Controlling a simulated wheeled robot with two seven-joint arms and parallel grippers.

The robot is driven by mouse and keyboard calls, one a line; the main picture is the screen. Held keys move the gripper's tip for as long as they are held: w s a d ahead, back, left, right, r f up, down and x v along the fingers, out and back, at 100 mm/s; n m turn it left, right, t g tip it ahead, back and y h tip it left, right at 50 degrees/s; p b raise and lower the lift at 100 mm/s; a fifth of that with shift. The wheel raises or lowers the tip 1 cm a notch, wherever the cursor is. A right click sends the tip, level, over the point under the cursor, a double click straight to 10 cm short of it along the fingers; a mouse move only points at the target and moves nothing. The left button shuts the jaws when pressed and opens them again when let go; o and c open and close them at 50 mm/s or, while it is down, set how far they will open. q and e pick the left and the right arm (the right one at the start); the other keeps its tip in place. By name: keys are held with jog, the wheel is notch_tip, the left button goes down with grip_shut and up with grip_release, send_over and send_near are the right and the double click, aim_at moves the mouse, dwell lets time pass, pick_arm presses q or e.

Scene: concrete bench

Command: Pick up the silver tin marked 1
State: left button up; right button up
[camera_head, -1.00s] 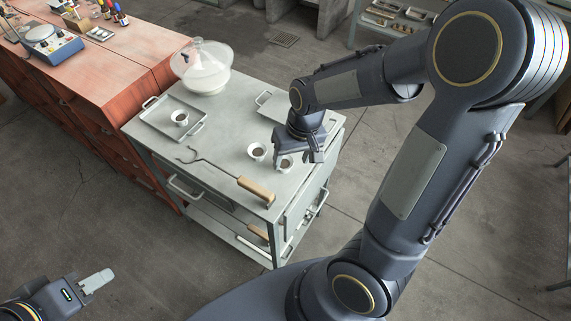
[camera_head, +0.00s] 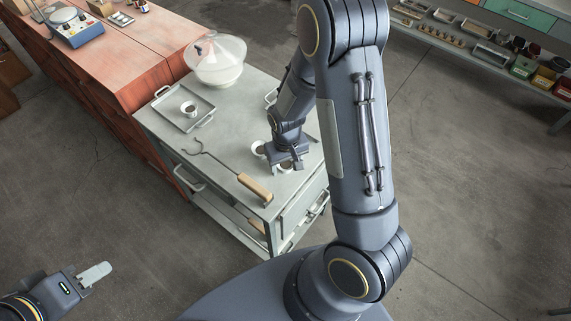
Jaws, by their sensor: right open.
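Three small pale round tins with dark tops show in the head view; any number on them is too small to read. One tin (camera_head: 188,108) sits in the left metal tray (camera_head: 168,120). A second tin (camera_head: 258,147) stands on the grey cart top, just left of my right gripper (camera_head: 286,165). A third tin (camera_head: 283,169) is directly under my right gripper and mostly hidden by it. My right gripper points down, open, low over this tin; whether it touches cannot be seen. My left gripper (camera_head: 94,275) is at the lower left, away from the cart; its jaw gap does not show.
A long wood-handled tool (camera_head: 252,187) lies along the front of the cart top (camera_head: 220,148). A red cabinet (camera_head: 120,50) adjoins the cart. My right arm hides the cart's right back part.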

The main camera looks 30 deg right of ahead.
jog(key=c, duration=0.7)
jog(key=shift+c, duration=0.2)
